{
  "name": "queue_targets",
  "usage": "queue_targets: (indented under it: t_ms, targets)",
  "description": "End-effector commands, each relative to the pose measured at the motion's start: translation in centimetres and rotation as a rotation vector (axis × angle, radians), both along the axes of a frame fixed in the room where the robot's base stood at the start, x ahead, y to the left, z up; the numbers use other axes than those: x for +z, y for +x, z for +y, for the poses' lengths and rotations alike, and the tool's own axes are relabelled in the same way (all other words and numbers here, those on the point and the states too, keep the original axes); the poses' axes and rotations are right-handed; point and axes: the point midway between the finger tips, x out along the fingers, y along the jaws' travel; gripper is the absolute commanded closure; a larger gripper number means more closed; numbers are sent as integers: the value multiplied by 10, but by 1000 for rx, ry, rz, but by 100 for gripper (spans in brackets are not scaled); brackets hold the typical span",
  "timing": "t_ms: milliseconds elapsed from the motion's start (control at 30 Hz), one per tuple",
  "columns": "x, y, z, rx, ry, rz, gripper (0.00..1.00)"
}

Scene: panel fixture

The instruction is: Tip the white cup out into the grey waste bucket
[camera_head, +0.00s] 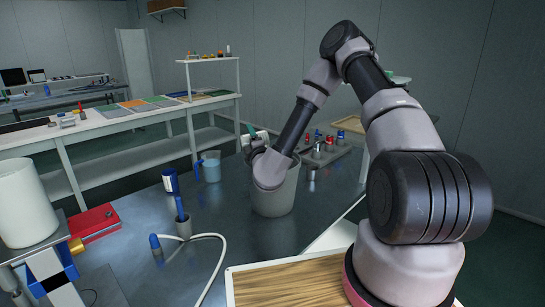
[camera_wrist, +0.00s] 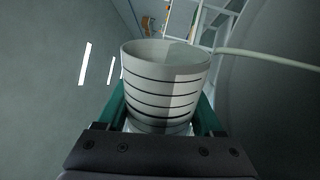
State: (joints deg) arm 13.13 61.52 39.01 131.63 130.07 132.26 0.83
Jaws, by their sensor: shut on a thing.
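The white cup (camera_wrist: 165,88) has thin dark stripes. In the wrist view it sits between the green fingers of my gripper (camera_wrist: 164,112), which are shut on its lower part. Its rim faces the top of that view and part of its inside wall shows; what it holds is hidden. In the head view my gripper (camera_head: 252,136) is partly hidden behind my arm, at the far side of the grey waste bucket (camera_head: 273,198) and near its rim height. The bucket stands on the dark table; my arm covers much of its opening. I cannot tell the cup's exact tilt.
A white hose (camera_head: 222,250) curves across the table. A tray (camera_head: 325,155) with red-capped and blue-capped items lies behind the bucket. A red case (camera_head: 95,222) lies at left.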

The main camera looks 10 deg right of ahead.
Motion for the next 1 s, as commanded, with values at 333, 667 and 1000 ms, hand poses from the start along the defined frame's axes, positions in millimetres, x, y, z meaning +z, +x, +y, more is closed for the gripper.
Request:
queue_targets:
  t_ms: [333, 667, 1000]
  targets:
    - [1, 0, -1, 0, 28, 2, 100]
    - [3, 0, -2, -1, 55, 4, 100]
    - [5, 0, -3, 0, 87, 6, 100]
